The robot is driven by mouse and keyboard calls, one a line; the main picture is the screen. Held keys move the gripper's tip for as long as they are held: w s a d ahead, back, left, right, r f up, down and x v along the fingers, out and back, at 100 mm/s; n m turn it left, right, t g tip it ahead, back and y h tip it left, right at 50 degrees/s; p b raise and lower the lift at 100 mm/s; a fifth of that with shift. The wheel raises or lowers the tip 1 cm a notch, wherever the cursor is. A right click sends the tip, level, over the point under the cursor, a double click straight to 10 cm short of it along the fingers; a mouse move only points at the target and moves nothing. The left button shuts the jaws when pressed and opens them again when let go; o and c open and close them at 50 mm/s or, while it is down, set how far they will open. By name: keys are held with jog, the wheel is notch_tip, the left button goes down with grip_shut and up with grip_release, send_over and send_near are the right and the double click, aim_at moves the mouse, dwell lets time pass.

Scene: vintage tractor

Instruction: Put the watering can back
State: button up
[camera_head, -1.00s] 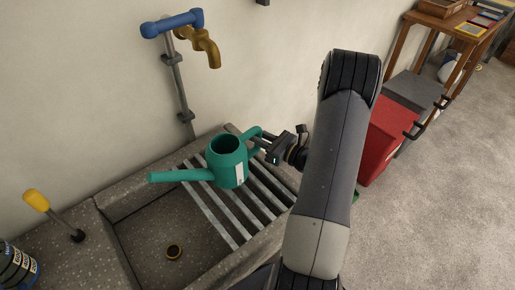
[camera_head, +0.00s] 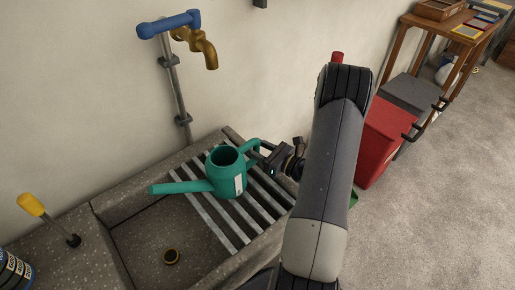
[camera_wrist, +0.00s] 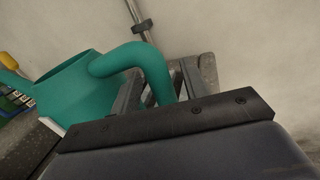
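The teal watering can (camera_head: 226,176) is upright over the slatted rack (camera_head: 214,220) of the stone sink, its spout pointing left over the basin. I cannot tell whether its base touches the slats. My gripper (camera_head: 262,151) comes in from the right at the can's handle. In the wrist view, the handle (camera_wrist: 135,55) runs down between my two fingers (camera_wrist: 158,90), which close around it. The can's body (camera_wrist: 75,90) is on the left there. My dark gripper body hides the lower part of that view.
A brass tap (camera_head: 197,45) with a blue handle is on the wall pipe above the sink. A yellow-topped lever or brush (camera_head: 33,205) stands at the left. A red box (camera_head: 380,143) and a wooden table (camera_head: 445,30) are to the right. The basin (camera_head: 165,225) is empty.

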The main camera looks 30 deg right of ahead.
jog(key=shift+r, duration=0.15)
jog(key=shift+s+d, duration=0.15)
jog(key=v, duration=1.1)
jog(key=shift+s+d+p, duration=0.1)
jog(key=shift+s+p, duration=0.2)
jog(key=shift+p, duration=0.05)
jog(key=x, duration=1.1)
jog(key=shift+w, duration=0.1)
jog(key=shift+w+a, duration=0.25)
jog(key=shift+w, duration=0.05)
jog(key=shift+f+b, duration=0.2)
jog(key=shift+b, duration=0.2)
jog(key=shift+r, duration=0.2)
